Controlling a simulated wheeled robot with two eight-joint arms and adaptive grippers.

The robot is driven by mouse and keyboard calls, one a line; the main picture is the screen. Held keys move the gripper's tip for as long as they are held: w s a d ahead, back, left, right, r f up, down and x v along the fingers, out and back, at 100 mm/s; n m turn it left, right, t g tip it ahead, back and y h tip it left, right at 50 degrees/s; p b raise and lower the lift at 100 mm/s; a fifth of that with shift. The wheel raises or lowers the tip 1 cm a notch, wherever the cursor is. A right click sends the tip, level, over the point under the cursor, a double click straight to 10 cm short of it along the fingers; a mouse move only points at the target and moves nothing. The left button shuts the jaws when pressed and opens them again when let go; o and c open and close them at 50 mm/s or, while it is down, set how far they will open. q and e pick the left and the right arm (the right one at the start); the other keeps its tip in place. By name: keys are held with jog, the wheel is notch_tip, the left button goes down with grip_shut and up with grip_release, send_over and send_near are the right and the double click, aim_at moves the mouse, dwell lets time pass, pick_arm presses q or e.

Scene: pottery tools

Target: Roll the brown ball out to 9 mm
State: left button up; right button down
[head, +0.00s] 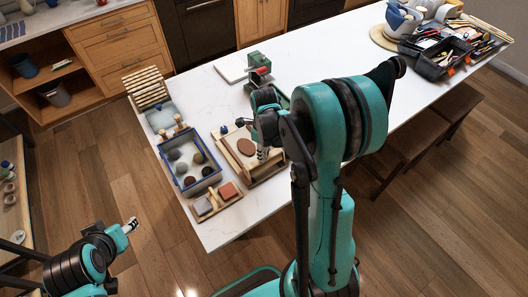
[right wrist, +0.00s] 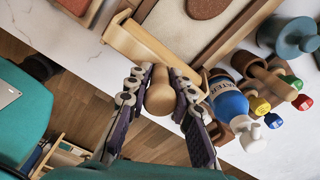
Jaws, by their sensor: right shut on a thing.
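The brown clay (head: 246,147) lies as a flat oval slab on the wooden board (head: 262,178). Part of the slab (right wrist: 207,7) shows at the top edge of the right wrist view. My right gripper (head: 263,154) is at the board's right side, beside the slab. In the right wrist view its fingers (right wrist: 160,90) are shut on a round wooden handle (right wrist: 159,97). The rest of the held tool is hard to make out. My left gripper (head: 131,223) is off the table at lower left, away from the clay; its jaws are too small to judge.
A blue-rimmed tray (head: 163,168) with several balls stands left of the board. A water bottle (right wrist: 230,103) and small coloured-ended tools (right wrist: 262,104) are close to my right gripper. A block holder (head: 228,203) stands near the front edge. The table's middle right is clear.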

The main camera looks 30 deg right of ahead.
jog(key=shift+f+b, duration=0.25)
jog(key=shift+b, duration=0.05)
jog(key=c, duration=1.2)
grip_release()
jog(key=shift+r, duration=0.1)
notch_tip(320, 180, up, 12)
jog(key=shift+f, duration=0.1)
